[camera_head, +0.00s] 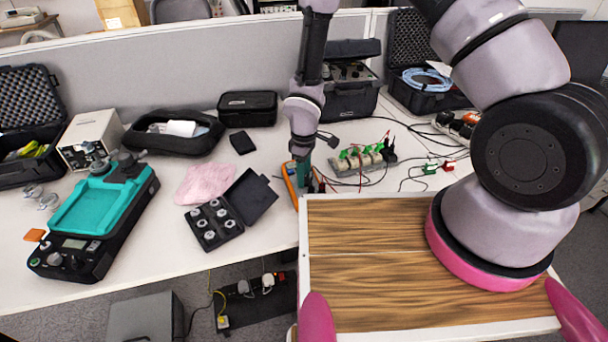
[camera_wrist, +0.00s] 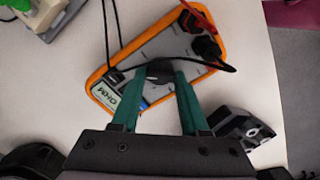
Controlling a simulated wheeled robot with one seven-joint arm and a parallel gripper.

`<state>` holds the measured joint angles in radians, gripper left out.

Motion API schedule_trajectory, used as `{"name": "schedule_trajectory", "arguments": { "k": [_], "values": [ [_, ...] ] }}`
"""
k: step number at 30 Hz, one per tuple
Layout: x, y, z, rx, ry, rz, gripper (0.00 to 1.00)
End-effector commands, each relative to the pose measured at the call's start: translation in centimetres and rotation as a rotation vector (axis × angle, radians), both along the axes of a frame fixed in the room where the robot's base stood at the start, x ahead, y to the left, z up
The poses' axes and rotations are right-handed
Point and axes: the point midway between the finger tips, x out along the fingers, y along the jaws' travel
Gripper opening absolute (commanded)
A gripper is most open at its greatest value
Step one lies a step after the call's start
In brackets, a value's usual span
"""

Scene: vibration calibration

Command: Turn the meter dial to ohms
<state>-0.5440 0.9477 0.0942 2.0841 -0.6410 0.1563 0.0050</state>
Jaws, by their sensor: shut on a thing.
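The meter (camera_wrist: 127,68) has an orange rim and a grey face and lies on the white table in the wrist view. Its small display (camera_wrist: 130,92) shows text that looks like "OHM". The black dial (camera_wrist: 159,69) sits at the middle of its face. My gripper (camera_wrist: 160,72) has its green fingers on either side of the dial and is shut on it. Black and red plugs (camera_wrist: 205,46) stand in the meter's far end.
A black lead loops across the meter. An open black case (camera_head: 228,212) of weights stands left.

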Motion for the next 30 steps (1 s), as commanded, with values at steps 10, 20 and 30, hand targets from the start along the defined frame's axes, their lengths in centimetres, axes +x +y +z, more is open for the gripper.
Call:
{"name": "schedule_trajectory", "arguments": {
  "k": [10,20,30],
  "values": [
    [0.0,0.0,0.0,0.000,0.000,0.001,0.74],
    [0.1,0.0,1.8,0.002,-0.002,0.000,0.74],
    [0.1,0.0,8.4,0.002,-0.003,0.000,0.74]
  ]
}}
